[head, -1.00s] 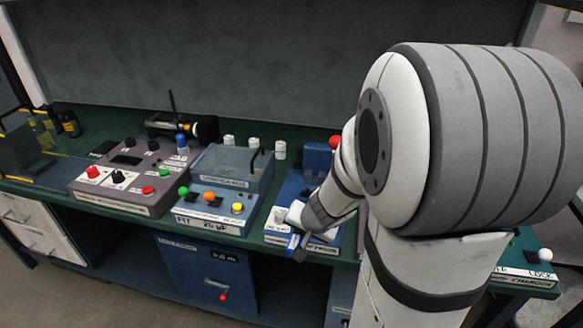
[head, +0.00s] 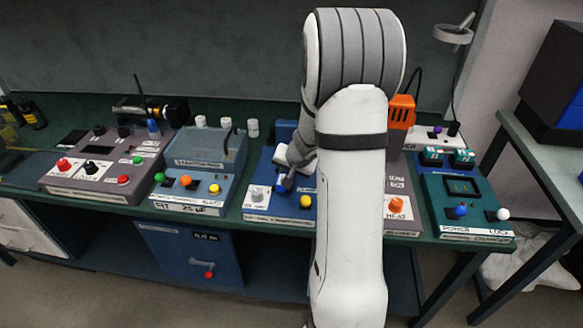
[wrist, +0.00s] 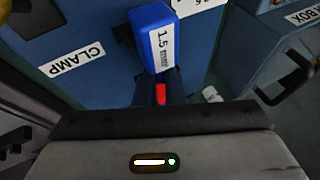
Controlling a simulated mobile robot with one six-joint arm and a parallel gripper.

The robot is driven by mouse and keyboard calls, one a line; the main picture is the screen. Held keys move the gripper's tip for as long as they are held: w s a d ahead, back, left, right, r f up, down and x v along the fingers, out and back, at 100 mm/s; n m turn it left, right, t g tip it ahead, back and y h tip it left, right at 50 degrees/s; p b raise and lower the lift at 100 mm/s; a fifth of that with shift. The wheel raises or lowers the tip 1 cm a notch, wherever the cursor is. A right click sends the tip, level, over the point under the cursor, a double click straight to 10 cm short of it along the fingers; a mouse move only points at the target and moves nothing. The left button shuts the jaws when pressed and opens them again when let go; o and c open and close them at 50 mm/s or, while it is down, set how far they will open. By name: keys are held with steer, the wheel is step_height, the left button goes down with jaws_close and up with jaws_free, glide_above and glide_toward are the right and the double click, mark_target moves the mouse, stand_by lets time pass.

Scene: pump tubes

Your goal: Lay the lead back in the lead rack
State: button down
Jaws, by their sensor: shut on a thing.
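My gripper (head: 286,180) is over the front part of the blue machine (head: 262,206), partly hidden by my own arm. In the wrist view my gripper (wrist: 160,92) is shut on a blue block labelled "1.5 mm²" (wrist: 146,36), which I take to be the lead. The block sticks out beyond the dark fingers, with a red mark between them. In the head view only a small blue bit of the lead (head: 281,187) shows at the fingertips. I cannot make out the lead rack in either view.
A "CLAMP" label (wrist: 72,60) lies on a blue panel below the gripper. A box with a handle (wrist: 270,70) is at right in the wrist view. The grey console (head: 105,165), blue tank unit (head: 195,180) and teal charger box (head: 465,205) crowd the green bench.

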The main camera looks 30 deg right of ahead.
steer(key=c, duration=1.5)
jaws_free()
steer(key=shift+f, duration=0.1)
steer(key=shift+f, duration=0.15)
steer(key=p+v, duration=0.1)
steer(key=v, duration=0.6)
steer(key=s+a+r+n+g+y, duration=0.1)
steer(key=s+a+r+n, duration=0.3)
steer(key=a, duration=0.3)
steer(key=s+a+r+n+g, duration=0.1)
steer(key=s+a+r, duration=0.4)
steer(key=a, duration=0.3)
steer(key=shift+s+a+r+n+g+h, duration=0.1)
steer(key=shift+s+r+n+g+h, duration=0.3)
steer(key=shift+s, duration=1.75)
steer(key=shift+s+a+r+n+g+h, duration=0.2)
steer(key=shift+s+n, duration=0.4)
steer(key=shift+s, duration=1.55)
steer(key=shift+s+r+n+g+h, duration=0.2)
steer(key=shift+s+r+n+h, duration=0.25)
steer(key=shift+s, duration=1.7)
